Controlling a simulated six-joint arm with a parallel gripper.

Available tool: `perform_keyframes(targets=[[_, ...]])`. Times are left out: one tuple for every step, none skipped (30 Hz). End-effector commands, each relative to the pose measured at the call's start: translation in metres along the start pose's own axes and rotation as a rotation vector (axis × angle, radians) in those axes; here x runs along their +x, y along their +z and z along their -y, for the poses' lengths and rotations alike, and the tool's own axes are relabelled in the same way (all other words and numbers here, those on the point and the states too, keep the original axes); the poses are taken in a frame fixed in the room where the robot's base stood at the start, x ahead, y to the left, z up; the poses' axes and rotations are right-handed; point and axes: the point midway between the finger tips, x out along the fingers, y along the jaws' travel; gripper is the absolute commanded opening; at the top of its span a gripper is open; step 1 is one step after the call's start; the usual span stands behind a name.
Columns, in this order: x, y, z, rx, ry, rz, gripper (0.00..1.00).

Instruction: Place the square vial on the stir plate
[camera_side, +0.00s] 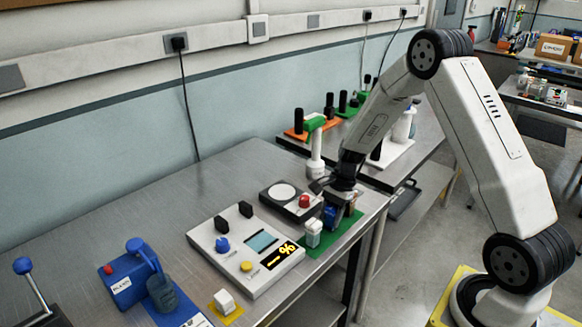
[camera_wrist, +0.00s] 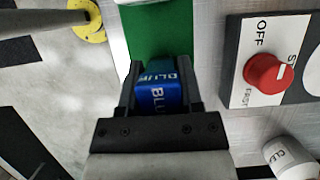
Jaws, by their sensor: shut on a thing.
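My gripper (camera_wrist: 160,98) is shut on a blue, square-sided vial (camera_wrist: 160,88) with white lettering that begins "BLU". In the side view the blue vial (camera_side: 330,214) is partly hidden behind my gripper (camera_side: 340,200), over the green mat (camera_side: 336,240). I cannot tell whether its base touches the mat. The stir plate (camera_side: 283,194) is a dark box with a round white top and a red knob, just left of my gripper. In the wrist view the stir plate (camera_wrist: 255,102) shows on the right, its knob side marked "OFF" and "FAST". Its round top is mostly cut off there.
A white labelled bottle (camera_side: 313,233) stands close beside the blue vial. A white panel device (camera_side: 245,250) with knobs and a display lies left of the mat. A white block (camera_side: 224,302) sits on a yellow pad. The table's right edge is near the mat.

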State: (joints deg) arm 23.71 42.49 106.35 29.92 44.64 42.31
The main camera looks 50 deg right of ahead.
Motion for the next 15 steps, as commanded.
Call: perform_keyframes(targets=[[-0.002,0.001,0.000,-0.001,-0.001,0.000,0.00],[-0.003,0.001,0.000,-0.001,-0.001,0.000,0.00],[-0.005,0.002,0.000,-0.001,-0.001,0.000,0.00],[-0.006,0.003,0.000,-0.001,-0.001,0.000,0.00],[-0.008,0.003,0.000,-0.001,-0.001,0.000,0.00],[-0.011,0.004,0.000,-0.001,0.000,0.000,0.00],[-0.013,0.005,0.000,-0.001,-0.001,0.000,0.00],[-0.016,0.006,0.001,-0.001,-0.002,-0.001,0.00],[-0.020,0.008,0.000,-0.001,-0.001,-0.001,0.00],[-0.023,0.009,0.000,-0.002,-0.001,-0.001,0.00],[-0.027,0.011,0.000,-0.002,-0.001,-0.001,0.00],[-0.030,0.013,-0.002,-0.001,0.000,0.000,0.00],[-0.032,0.014,-0.005,0.000,0.000,0.000,0.00],[-0.035,0.016,-0.007,0.000,-0.001,0.000,0.00],[-0.038,0.018,-0.010,0.000,-0.001,0.000,0.00]])
